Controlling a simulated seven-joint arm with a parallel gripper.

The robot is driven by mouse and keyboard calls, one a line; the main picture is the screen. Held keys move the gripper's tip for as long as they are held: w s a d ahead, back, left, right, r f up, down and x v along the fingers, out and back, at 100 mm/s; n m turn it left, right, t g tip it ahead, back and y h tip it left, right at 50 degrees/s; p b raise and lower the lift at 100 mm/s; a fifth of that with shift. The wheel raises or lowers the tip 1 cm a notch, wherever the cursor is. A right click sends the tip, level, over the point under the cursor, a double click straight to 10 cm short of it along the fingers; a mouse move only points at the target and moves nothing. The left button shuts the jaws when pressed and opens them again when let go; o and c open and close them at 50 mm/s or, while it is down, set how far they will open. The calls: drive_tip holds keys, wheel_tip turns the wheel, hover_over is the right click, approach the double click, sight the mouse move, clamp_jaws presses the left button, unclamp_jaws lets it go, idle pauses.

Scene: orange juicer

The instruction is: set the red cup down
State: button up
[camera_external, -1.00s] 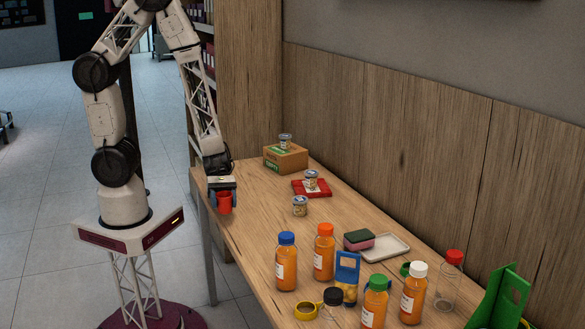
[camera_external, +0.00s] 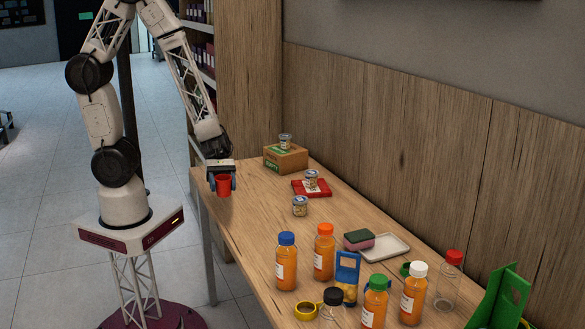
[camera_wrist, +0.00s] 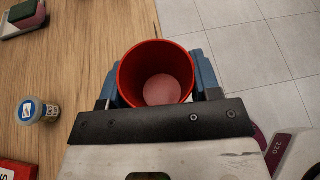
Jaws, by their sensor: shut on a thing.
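The red cup (camera_external: 223,187) is held upright in my gripper (camera_external: 222,182) at the far left end of the table, in the external view. The wrist view looks down into the cup (camera_wrist: 156,76); it appears empty, with a pale bottom. The blue fingers of my gripper (camera_wrist: 157,80) press on its left and right sides. In the wrist view the cup lies over the table's edge, with floor tiles to its right. I cannot tell whether its base touches the wooden table (camera_external: 255,228).
A small jar (camera_external: 300,206) stands right of the cup. Several orange bottles (camera_external: 286,268) crowd the near end. The table between the cup and the bottles is clear.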

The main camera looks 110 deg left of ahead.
sight(216, 180)
wheel_tip(216, 180, up, 4)
drive_tip(key=shift+r, duration=0.15)
drive_tip(key=shift+s+d+f+m+g+h, duration=0.3)
drive_tip(key=shift+s+f+m+g+h, duration=0.2)
drive_tip(key=shift+m+g, duration=0.45)
drive_tip(key=shift+s+d+f+m+g+h, duration=0.35)
drive_tip(key=shift+f+m+g+h, duration=0.2)
drive_tip(key=shift+m+g, duration=0.35)
drive_tip(key=s+a+f+m+g+y, duration=0.45)
drive_tip(key=a+f+m+g, duration=0.2)
drive_tip(key=m+g, duration=0.8)
drive_tip(key=w+a+r+m+y, duration=0.1)
drive_tip(key=w+a+m+y, duration=1.05)
drive_tip(key=m+y, duration=0.55)
drive_tip(key=w+d+r+m+t, duration=0.2)
drive_tip(key=w+r+m+t, duration=0.2)
drive_tip(key=w+m+t, duration=0.75)
drive_tip(key=w+d+r+m+t, duration=0.1)
drive_tip(key=w+r+m+t, duration=0.4)
drive_tip(key=w+t, duration=0.7)
drive_tip(key=w+f+m+g, duration=0.1)
drive_tip(key=w+f+g, duration=0.2)
drive_tip(key=f, duration=0.3)
drive_tip(key=shift+f+g+y, duration=0.2)
drive_tip(key=shift+g+y, duration=0.1)
drive_tip(key=shift+g, duration=0.05)
